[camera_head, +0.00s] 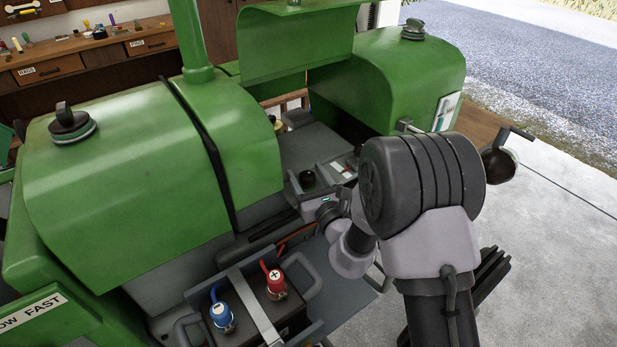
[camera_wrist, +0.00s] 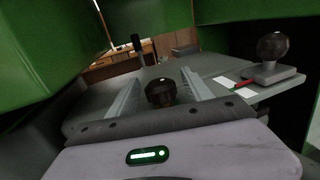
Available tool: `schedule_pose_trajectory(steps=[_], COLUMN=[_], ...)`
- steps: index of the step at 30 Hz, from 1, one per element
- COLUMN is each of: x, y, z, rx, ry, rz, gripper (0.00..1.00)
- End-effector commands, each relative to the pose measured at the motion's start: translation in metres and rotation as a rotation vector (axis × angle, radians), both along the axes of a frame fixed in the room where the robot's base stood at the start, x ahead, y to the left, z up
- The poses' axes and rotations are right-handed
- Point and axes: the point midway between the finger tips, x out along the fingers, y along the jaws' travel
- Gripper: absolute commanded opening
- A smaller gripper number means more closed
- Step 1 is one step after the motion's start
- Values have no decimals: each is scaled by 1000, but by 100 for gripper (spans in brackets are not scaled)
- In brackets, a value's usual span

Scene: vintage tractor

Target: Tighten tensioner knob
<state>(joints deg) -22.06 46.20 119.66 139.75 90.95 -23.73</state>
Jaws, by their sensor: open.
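In the wrist view a dark, faceted round knob (camera_wrist: 161,93) shows between the two pale fingers of my gripper (camera_wrist: 161,77). The fingers stand apart, one on each side of the knob, and I cannot tell whether either touches it. A second dark knob (camera_wrist: 273,46) stands on a grey block to the right. The frames do not show which one is the tensioner knob. In the head view a black knob (camera_head: 307,179) sits on a grey part in the tractor's bay, just beyond my wrist.
The battery (camera_head: 262,310) with blue and red terminal caps lies near the front. Green hoods (camera_head: 120,180) flank the bay, and a raised green panel (camera_head: 295,45) stands behind. A thin dark post (camera_wrist: 138,45) rises beyond the fingers. A white card with red (camera_wrist: 235,87) lies right of them.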

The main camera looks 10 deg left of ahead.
Motion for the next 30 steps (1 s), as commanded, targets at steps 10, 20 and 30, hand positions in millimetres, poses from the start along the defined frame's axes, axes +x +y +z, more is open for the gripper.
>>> schedule_pose_trajectory(steps=[10,20,30], x=[-60,-130,-143], y=[-43,-88,-100], z=[-1,12,1], rx=[-1,-4,0], ry=[5,-4,1], rz=[-2,12,-1], gripper=[59,59,59])
